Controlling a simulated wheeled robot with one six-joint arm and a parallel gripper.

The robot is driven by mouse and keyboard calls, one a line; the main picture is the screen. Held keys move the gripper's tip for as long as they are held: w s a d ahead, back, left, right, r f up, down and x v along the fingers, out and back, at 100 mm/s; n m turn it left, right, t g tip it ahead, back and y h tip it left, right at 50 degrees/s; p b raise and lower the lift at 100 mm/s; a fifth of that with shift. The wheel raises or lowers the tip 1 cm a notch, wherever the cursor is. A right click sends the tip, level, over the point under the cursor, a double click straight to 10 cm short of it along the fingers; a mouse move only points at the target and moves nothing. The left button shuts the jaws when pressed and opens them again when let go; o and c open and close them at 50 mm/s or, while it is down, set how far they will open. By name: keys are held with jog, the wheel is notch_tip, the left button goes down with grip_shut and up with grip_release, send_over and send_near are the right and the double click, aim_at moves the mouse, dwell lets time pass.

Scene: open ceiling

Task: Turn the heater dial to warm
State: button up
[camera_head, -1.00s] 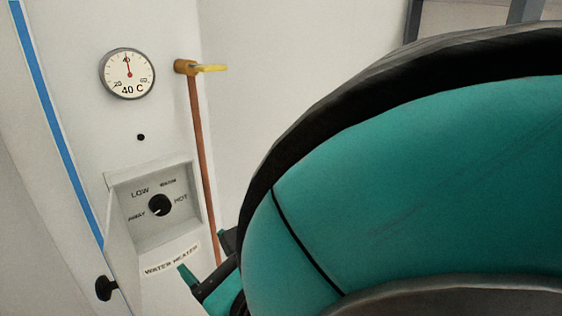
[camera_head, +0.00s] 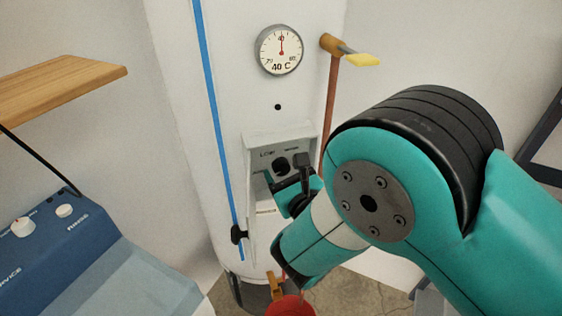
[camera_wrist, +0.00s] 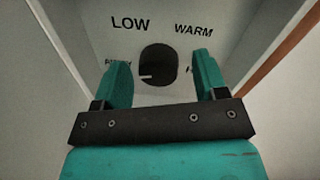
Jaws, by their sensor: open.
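The heater dial (camera_wrist: 158,65) is a round black knob in a recessed grey panel. In the wrist view its white mark points left and slightly down, toward the partly hidden AWAY label. The LOW label (camera_wrist: 130,24) is above left and the WARM label (camera_wrist: 194,30) above right. The HOT label is mostly hidden by the right finger. My gripper (camera_wrist: 162,66) is open, with one teal finger on each side of the dial and visible gaps between. In the head view, my gripper (camera_head: 287,174) is at the panel, just below the dial (camera_head: 281,165).
The white water heater (camera_head: 225,130) carries a gauge (camera_head: 279,50) reading about 40 C. A copper pipe (camera_head: 330,100) with a yellow-handled valve (camera_head: 362,60) stands on the right. A wooden shelf (camera_head: 60,88) and blue machine (camera_head: 50,240) are on the left. A red bucket (camera_head: 290,306) is below.

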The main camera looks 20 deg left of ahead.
jog(key=c, duration=0.9)
